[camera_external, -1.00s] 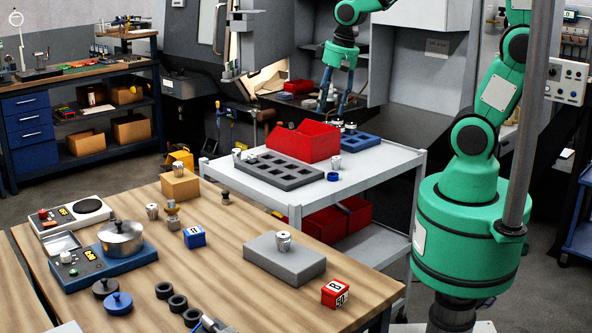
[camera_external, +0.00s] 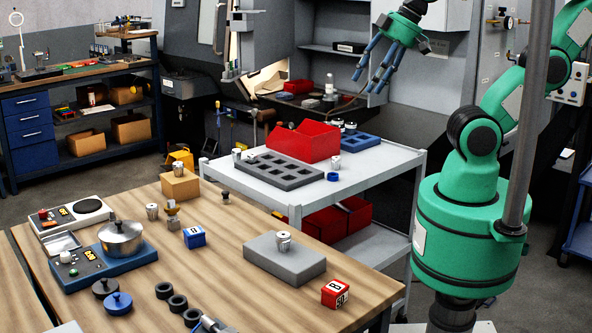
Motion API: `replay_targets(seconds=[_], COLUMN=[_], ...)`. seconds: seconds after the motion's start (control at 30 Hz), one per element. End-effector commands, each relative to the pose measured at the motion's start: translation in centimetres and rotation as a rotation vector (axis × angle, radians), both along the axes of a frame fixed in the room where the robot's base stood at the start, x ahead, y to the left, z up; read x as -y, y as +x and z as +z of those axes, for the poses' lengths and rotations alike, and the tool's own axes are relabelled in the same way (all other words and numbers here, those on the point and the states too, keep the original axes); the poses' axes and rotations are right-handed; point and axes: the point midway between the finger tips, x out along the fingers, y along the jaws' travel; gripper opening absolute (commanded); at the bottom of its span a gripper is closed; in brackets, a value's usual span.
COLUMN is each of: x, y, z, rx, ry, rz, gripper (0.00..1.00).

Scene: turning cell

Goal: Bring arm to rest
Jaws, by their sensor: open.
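My gripper (camera_external: 377,68) is at the top of the view, above and behind the white cart. Its blue fingers are spread apart and point down and to the left, with nothing between them. It hangs in the air in front of the grey machine and shelf, clear of the cart's contents. My green arm rises from its base at the right, behind a grey post that hides part of it. The upper part of the arm runs out of the picture at the top.
The white cart (camera_external: 385,165) holds a red bin (camera_external: 303,143), a grey pocketed tray (camera_external: 278,170) and a blue tray (camera_external: 360,140). The wooden table (camera_external: 215,275) in front carries scales, weights, a grey block and small boxes. The grey post (camera_external: 527,120) stands close to my arm.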

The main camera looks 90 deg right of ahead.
Motion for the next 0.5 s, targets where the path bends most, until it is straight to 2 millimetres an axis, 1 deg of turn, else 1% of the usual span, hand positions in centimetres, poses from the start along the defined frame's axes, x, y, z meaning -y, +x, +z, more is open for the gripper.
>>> replay_targets(seconds=[0.17,0.4,0.5], x=[0.0,0.0,0.0], y=[0.0,0.0,0.0], z=[-0.1,-1.9,-2.3], rx=[0.0,0.0,0.0], ry=[0.0,0.001,0.0], rz=[-0.001,-0.002,-0.002], gripper=[0.5,0.5,0.5])
